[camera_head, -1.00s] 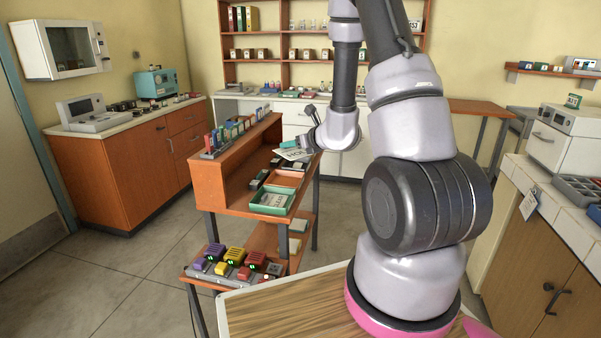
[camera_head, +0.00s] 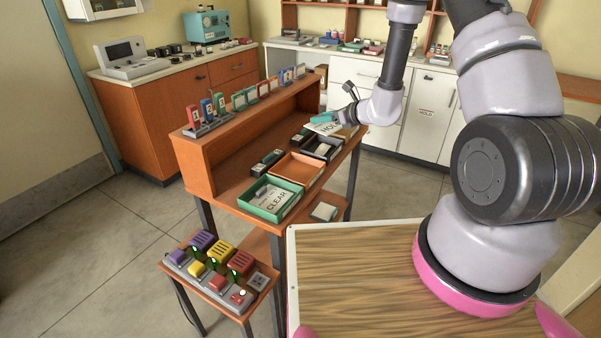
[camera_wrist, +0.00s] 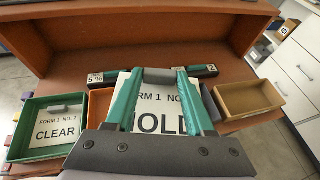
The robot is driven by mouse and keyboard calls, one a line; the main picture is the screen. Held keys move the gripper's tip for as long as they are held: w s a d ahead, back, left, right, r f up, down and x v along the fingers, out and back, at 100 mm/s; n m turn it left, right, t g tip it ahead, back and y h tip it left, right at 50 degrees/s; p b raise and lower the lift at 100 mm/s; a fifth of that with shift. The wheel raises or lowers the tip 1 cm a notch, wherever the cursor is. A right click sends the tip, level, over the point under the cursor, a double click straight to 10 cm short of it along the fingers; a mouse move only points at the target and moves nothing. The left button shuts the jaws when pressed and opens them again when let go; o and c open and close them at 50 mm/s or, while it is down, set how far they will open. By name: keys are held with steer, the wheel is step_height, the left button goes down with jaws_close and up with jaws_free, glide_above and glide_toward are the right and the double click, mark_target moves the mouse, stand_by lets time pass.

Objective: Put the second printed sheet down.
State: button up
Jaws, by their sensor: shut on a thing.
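A white printed sheet (camera_wrist: 158,122) with "FORM 1 NO." and "HOLD" on it is held in my gripper (camera_wrist: 160,76). The teal fingers are shut on it. In the head view my gripper (camera_head: 323,117) and the sheet (camera_head: 322,129) are above the far end of the orange desk, over or near a black tray (camera_head: 335,155). Another sheet (camera_wrist: 58,124), marked "FORM 1 NO. 2 CLEAR", lies in the green tray (camera_wrist: 14,154). The held sheet's number and much of what lies under it are hidden.
An orange tray (camera_head: 296,170) stands between the green and black trays. A tan tray (camera_wrist: 250,97) is right of the held sheet in the wrist view. The desk's raised back shelf (camera_head: 240,118) carries several coloured holders. Coloured button blocks (camera_head: 215,270) sit on a lower shelf.

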steer(key=a+f+n, duration=0.1)
steer(key=a+f, duration=0.2)
steer(key=f, duration=0.1)
steer(key=s+a+f+n+g+y, duration=0.1)
steer(key=a+f, duration=0.2)
steer(key=a+f+g+y, duration=0.1)
steer(key=a+f, duration=0.3)
steer(key=shift+s+f+n, duration=0.35)
steer(key=shift+n, duration=0.05)
steer(key=shift+f, duration=2.3)
steer(key=shift+f, duration=0.1)
